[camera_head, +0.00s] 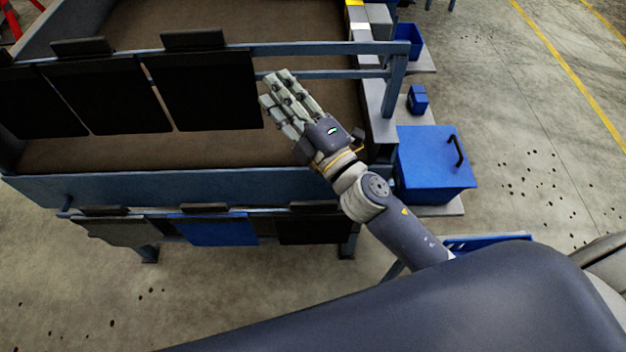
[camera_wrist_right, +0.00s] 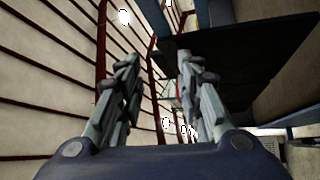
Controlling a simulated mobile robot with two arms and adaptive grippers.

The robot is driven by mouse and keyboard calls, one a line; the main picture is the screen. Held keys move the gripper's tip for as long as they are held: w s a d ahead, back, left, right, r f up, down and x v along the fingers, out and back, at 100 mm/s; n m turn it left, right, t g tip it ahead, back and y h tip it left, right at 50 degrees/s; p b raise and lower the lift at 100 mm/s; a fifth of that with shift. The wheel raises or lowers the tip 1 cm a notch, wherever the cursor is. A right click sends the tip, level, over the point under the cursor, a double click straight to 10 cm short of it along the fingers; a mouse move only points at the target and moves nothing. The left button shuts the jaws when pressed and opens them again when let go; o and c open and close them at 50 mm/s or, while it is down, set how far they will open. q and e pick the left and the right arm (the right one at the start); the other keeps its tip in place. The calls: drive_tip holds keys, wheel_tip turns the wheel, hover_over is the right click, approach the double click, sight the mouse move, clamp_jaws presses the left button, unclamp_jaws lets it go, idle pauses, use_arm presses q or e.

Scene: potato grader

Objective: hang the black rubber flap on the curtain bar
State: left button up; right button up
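Three black rubber flaps hang side by side on the blue-grey curtain bar (camera_head: 320,48): one at the left picture edge (camera_head: 25,105), one in the middle (camera_head: 105,98) and one on the right (camera_head: 205,92). The right one's dark top block (camera_head: 193,39) sits over the bar, and the flap hangs down flat. My right gripper (camera_head: 272,90) is beside this flap's right edge, below the bar. In the right wrist view the gripper (camera_wrist_right: 158,75) has its fingers apart with nothing held between them, and a dark flap (camera_wrist_right: 235,55) shows beyond the right finger. My left gripper is out of view.
A lower rack on the front holds a dark grey flap (camera_head: 115,232), a blue flap (camera_head: 215,230) and another black flap (camera_head: 315,230). A blue box (camera_head: 432,165) stands right of the frame post (camera_head: 395,85). The bar is bare between the right flap and the post.

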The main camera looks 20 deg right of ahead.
drive_tip(key=s+a+r+n+g+y, duration=0.1)
drive_tip(key=s+a+n+g+y, duration=0.4)
drive_tip(key=a+n+g+y, duration=0.8)
drive_tip(key=n+g+h, duration=0.6)
drive_tip(key=n+h, duration=1.2)
hover_over(315, 202)
wheel_tip(315, 202, down, 22)
drive_tip(key=shift+a+f, duration=0.1)
drive_tip(key=shift+f, duration=0.1)
drive_tip(key=shift+h, duration=0.3)
drive_tip(key=shift+d+b+x, duration=0.25)
drive_tip(key=shift+b+x, duration=0.3)
drive_tip(key=shift+x, duration=0.5)
drive_tip(key=shift+d+b+x, duration=0.2)
drive_tip(key=shift+b+x, duration=0.35)
drive_tip(key=shift+x, duration=0.5)
drive_tip(key=shift+d+b+x, duration=0.25)
drive_tip(key=shift+b+x, duration=0.3)
drive_tip(key=shift+x, duration=0.5)
drive_tip(key=b+x, duration=0.1)
drive_tip(key=x, duration=0.1)
drive_tip(key=b+x, duration=0.1)
drive_tip(key=b, duration=0.1)
drive_tip(key=shift+s+d+f, duration=0.15)
drive_tip(key=shift+d+f, duration=0.2)
drive_tip(key=shift+f, duration=0.1)
